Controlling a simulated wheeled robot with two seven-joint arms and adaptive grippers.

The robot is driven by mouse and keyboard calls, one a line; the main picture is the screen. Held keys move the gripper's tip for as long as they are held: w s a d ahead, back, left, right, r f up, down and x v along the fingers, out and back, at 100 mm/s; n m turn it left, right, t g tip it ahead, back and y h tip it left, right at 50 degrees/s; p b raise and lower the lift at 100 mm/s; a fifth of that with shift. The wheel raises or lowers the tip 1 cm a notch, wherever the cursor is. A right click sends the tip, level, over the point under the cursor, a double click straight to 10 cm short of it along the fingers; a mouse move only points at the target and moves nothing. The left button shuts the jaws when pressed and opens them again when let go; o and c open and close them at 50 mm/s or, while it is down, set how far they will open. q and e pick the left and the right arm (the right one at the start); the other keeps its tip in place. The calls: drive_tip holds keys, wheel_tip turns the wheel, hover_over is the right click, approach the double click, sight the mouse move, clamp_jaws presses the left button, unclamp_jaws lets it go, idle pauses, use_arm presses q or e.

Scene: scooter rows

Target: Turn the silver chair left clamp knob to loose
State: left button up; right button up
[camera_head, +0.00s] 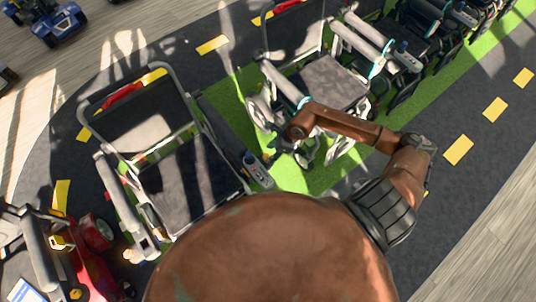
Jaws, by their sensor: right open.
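A chair with a silver tube frame (182,87) stands at the left, with a dark seat and back and padded armrests. A second chair with a grey seat (327,82) and a silver frame stands at the upper middle. I cannot tell which is the silver chair of the task, and I cannot make out a clamp knob on either. My right arm reaches over the scene from the bottom and bends back left. My right gripper (295,150) is open, beside the front of the second chair, with no object seen in it. My left gripper is not in view.
A red scooter (92,262) with yellow knobs stands at the lower left. More dark chairs (415,45) line the upper right. A blue vehicle (55,22) is at the upper left. Dark floor with yellow dashes (458,149) is clear at the right.

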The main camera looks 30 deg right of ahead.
sight(267, 156)
drive_tip(key=shift+x, duration=1.65)
clamp_jaws()
